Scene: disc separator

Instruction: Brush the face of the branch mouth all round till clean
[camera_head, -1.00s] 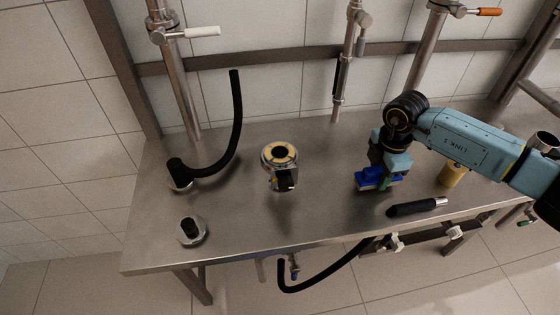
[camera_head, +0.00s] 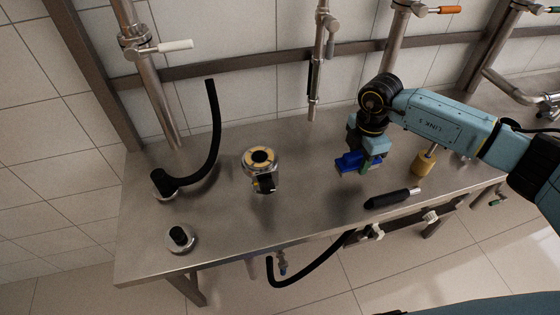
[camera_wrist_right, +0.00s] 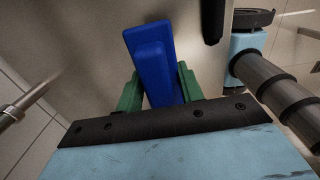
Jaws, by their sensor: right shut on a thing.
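A metal fitting stands on the steel table. Its round mouth (camera_head: 260,157) faces up, with a yellowish ring around a dark opening; a black part is on its front side. My right gripper (camera_head: 363,153) is shut on a blue block-shaped brush (camera_head: 352,163), held over the table to the right of the fitting and clear of it. In the right wrist view the blue brush (camera_wrist_right: 152,60) sits between the green fingers; its bristles are hidden. My left gripper is out of view.
A black-handled tool (camera_head: 388,199) lies near the front edge. A yellow cylinder with a metal stem (camera_head: 424,163) stands to its right. The table between fitting and brush is clear.

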